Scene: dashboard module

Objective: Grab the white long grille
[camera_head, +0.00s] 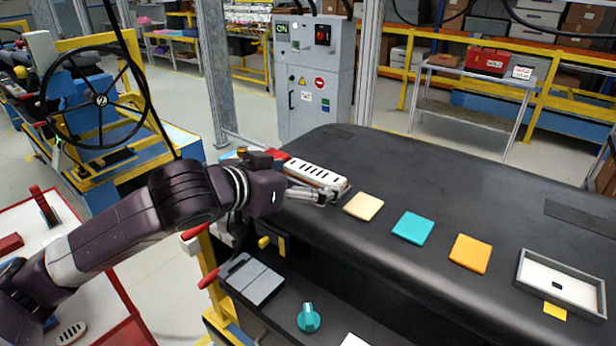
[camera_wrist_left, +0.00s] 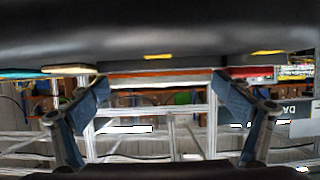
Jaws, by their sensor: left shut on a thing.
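The white long grille (camera_head: 314,172), with a row of dark slots and an orange-brown lower edge, lies at the left end of the black dashboard. My left gripper (camera_head: 318,195) is at its near side, shut on it. In the left wrist view, which looks upside down, the grille shows as a thin pale and orange strip (camera_wrist_left: 160,79) against the dark dashboard edge. The fingers of my left gripper (camera_wrist_left: 162,98) stand wide apart there, at the strip. The exact finger contact is hard to see. My right gripper is not in view.
The black dashboard (camera_head: 440,185) carries a cream square (camera_head: 363,206), a teal square (camera_head: 412,228), an orange square (camera_head: 470,253) and a framed white panel (camera_head: 560,284). A red part (camera_head: 277,155) lies left of the grille. A teal knob (camera_head: 308,318) is below.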

